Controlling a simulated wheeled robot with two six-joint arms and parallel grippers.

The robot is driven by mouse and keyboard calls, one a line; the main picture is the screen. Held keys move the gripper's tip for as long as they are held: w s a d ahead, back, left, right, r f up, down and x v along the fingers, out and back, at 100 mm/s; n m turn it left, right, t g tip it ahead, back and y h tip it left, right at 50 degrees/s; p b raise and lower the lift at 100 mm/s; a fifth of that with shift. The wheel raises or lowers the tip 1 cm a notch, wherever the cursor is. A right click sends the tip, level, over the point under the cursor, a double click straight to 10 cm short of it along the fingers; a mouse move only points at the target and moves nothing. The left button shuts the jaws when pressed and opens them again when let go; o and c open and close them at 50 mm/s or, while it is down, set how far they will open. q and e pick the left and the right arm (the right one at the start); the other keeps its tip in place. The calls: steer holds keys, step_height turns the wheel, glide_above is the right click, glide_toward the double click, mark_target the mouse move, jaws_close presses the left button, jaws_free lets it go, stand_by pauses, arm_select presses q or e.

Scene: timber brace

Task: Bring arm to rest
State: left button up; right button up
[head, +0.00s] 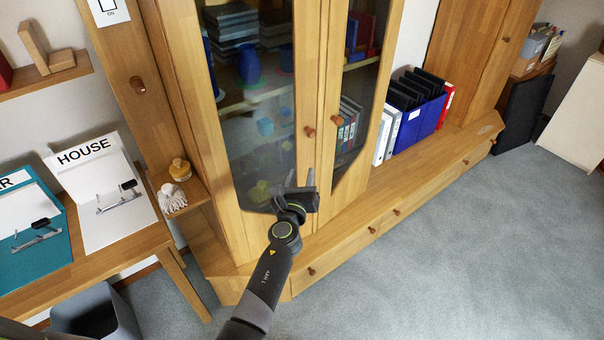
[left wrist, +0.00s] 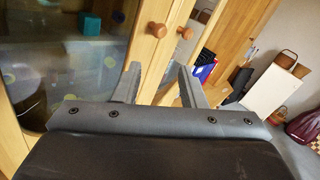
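My left gripper (head: 301,181) is raised in front of the wooden cabinet's glass doors (head: 262,130). Its two fingers stand apart with nothing between them. In the left wrist view the fingers of my left gripper (left wrist: 160,85) also show apart and empty, with the round door knobs (left wrist: 157,30) beyond them. I cannot tell from these views how far the fingertips are from the doors. My right gripper is in neither view.
A desk with a HOUSE binder (head: 98,190) and a teal binder (head: 40,240) stands at left. Blue binders (head: 418,122) stand on the low ledge at right. Grey carpet (head: 450,270) is clear at lower right.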

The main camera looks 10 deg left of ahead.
arm_select(q)
steer(key=s+a+f+n+g, duration=0.3)
steer(key=s+f+n, duration=0.3)
steer(key=f, duration=0.5)
steer(key=s+a+f+n+g, duration=0.3)
steer(key=s+f+n, duration=0.2)
steer(key=s+f, duration=0.4)
steer(key=s+a+f+n+g, duration=0.3)
steer(key=s+f+n, duration=0.25)
steer(key=f, duration=0.65)
steer(key=s+a+f+n+g, duration=0.2)
steer(key=s+f+n, duration=0.3)
steer(key=s, duration=0.7)
steer(key=s+a+f+n+g, duration=0.3)
steer(key=s+n, duration=0.3)
steer(key=s, duration=0.6)
steer(key=s+a+f+n+g, duration=0.2)
steer(key=s+f+n, duration=0.3)
steer(key=s, duration=0.8)
steer(key=shift+a+f+g, duration=0.4)
steer(key=shift+a+f, duration=0.05)
steer(key=shift+f, duration=0.35)
steer(key=shift+n, duration=0.25)
